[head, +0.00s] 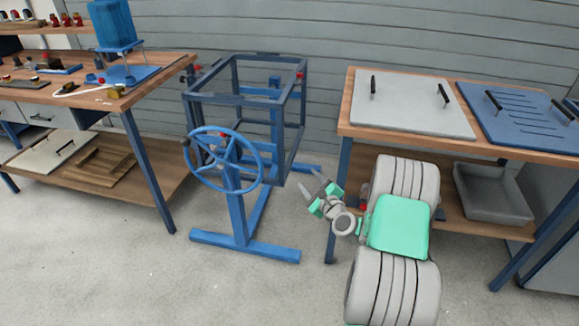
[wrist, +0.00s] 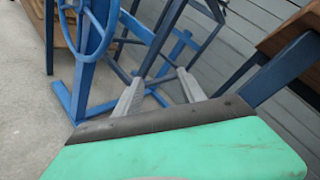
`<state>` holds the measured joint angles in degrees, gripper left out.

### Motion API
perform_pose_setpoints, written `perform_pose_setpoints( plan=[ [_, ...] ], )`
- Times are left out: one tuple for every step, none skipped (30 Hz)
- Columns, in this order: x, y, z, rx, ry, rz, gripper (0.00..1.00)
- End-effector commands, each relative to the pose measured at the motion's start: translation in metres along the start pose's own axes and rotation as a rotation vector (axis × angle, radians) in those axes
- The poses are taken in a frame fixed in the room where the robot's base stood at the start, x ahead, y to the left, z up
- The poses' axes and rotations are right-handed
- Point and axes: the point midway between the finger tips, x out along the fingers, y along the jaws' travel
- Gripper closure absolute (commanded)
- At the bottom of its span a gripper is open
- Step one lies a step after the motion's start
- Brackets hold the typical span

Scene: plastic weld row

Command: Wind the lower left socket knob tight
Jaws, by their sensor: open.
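A blue frame (head: 238,98) stands on a blue stand with a large spoked handwheel (head: 262,170) at its front. Small red knobs show at the frame's upper left (head: 197,67) and upper right (head: 299,75). A red spot (head: 222,136) shows low at the left behind the wheel; I cannot tell whether it is the lower left socket knob. My gripper (head: 309,183) is open and empty, right of the stand and apart from it. In the wrist view, its two grey fingers (wrist: 159,77) are spread, with the wheel (wrist: 97,30) at upper left.
A right bench (head: 345,129) carries a grey panel (head: 415,104) and a blue panel (head: 520,115) with handles; a grey tray (head: 492,194) sits on its shelf. A left bench (head: 165,78) holds small parts and a blue container (head: 112,25). The floor in front of the stand is clear.

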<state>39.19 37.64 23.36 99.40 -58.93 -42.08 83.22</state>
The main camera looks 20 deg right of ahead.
Motion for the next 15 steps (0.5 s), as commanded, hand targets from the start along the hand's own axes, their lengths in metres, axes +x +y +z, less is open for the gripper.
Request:
perform_pose_setpoints(
  plan=[
    [0.001,-0.004,0.018,-0.045,-0.008,0.026,0.52],
    [0.001,-0.003,0.025,-0.072,-0.012,0.043,0.52],
    [0.001,-0.002,0.035,-0.113,-0.017,0.066,0.52],
    [0.001,-0.001,0.042,-0.140,-0.021,0.083,0.52],
    [0.001,0.000,0.049,-0.169,-0.025,0.100,0.52],
    [0.001,0.001,0.057,-0.206,-0.029,0.122,0.52],
    [0.000,0.002,0.064,-0.234,-0.033,0.137,0.52],
    [0.000,0.003,0.070,-0.258,-0.036,0.153,0.52],
    [-0.001,0.005,0.076,-0.291,-0.040,0.172,0.52],
    [-0.002,0.006,0.081,-0.312,-0.043,0.184,0.52],
    [-0.002,0.006,0.085,-0.332,-0.046,0.195,0.52],
    [-0.003,0.007,0.089,-0.354,-0.048,0.208,0.52],
    [-0.003,0.008,0.092,-0.368,-0.050,0.216,0.52],
    [-0.004,0.009,0.094,-0.379,-0.052,0.223,0.52],
    [-0.004,0.010,0.096,-0.391,-0.053,0.229,0.52]
  ],
)
